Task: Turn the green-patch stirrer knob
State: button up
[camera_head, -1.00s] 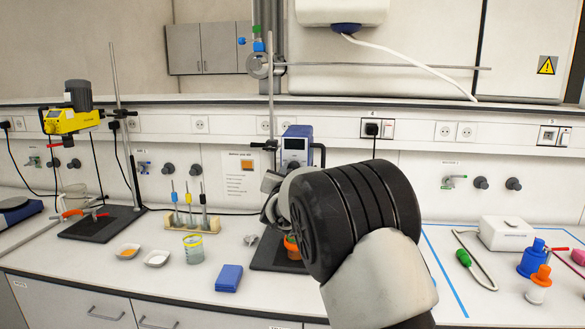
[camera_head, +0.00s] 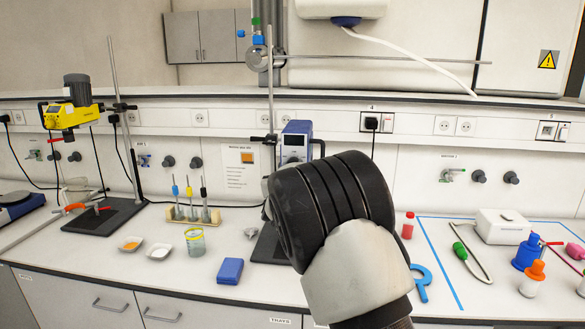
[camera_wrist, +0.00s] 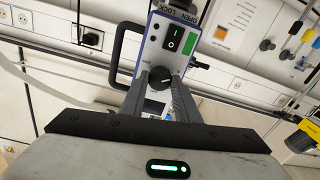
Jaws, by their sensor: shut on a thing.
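The stirrer (camera_head: 296,140) is a blue-sided unit with a white front, on a stand at the back of the bench; my arm hides its lower part in the head view. In the wrist view its front panel (camera_wrist: 157,56) carries a green patch (camera_wrist: 190,43) beside a black rocker switch (camera_wrist: 172,38). Below them is a round black knob (camera_wrist: 160,76) with a pale pointer mark. My gripper (camera_wrist: 160,82) has one finger on each side of the knob and is shut on it. The head view hides the fingers behind my arm.
A black handle (camera_wrist: 122,50) juts from the stirrer's side. A second, yellow stirrer (camera_head: 70,116) stands at the left. A glass beaker (camera_head: 195,242), a blue box (camera_head: 230,271) and a blue ring-shaped tool (camera_head: 421,283) lie on the bench around my arm.

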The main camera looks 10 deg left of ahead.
jog(key=shift+f, duration=0.1)
jog(key=o, duration=1.1)
jog(key=shift+c, duration=0.2)
jog(key=shift+s, duration=0.15)
jog(key=s+b, duration=0.2)
jog(key=s, duration=1.5)
jog(key=shift+s, duration=0.1)
